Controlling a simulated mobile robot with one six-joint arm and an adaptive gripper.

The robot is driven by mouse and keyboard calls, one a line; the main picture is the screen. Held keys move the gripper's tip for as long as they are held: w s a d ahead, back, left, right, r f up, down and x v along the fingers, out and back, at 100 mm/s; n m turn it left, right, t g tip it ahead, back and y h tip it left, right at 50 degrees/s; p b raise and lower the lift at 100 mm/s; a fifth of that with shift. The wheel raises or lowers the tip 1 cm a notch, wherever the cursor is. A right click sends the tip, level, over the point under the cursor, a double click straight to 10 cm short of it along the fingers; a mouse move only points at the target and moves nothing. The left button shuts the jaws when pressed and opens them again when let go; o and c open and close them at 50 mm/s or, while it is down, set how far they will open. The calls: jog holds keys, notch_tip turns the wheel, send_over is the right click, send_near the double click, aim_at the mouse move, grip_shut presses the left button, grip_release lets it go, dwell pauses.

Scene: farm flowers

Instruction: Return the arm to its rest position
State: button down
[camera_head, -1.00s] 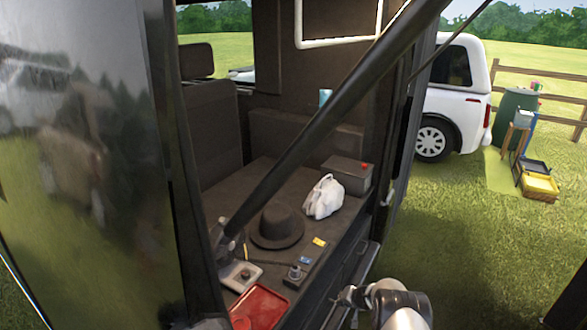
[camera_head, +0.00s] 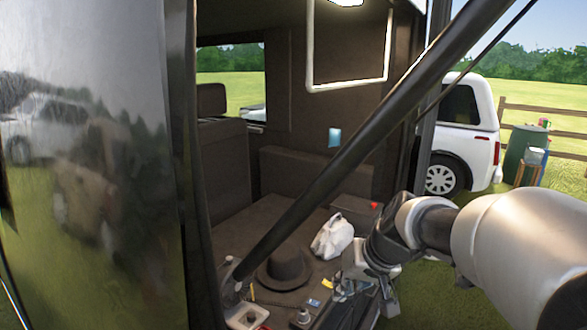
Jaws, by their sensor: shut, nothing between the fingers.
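My arm reaches in from the right edge and extends left in front of the vehicle's open side. My gripper (camera_head: 388,303) hangs at its end, pointing down, in front of the right edge of the cargo floor (camera_head: 235,215). Its fingers are shut with nothing visible held.
A dark hat (camera_head: 283,268) and a white bag (camera_head: 332,236) lie on the cargo floor, with small items near its front. A dark diagonal strut (camera_head: 350,160) crosses the opening. A glossy door panel (camera_head: 90,170) fills the left. A white car (camera_head: 465,140) stands on grass behind.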

jog(key=s+d+h, duration=0.1)
jog(key=s+d, duration=0.1)
jog(key=s, duration=1.1)
jog(key=s+d+h, duration=0.2)
jog(key=s, duration=1.2)
jog(key=c, duration=2.4)
grip_release()
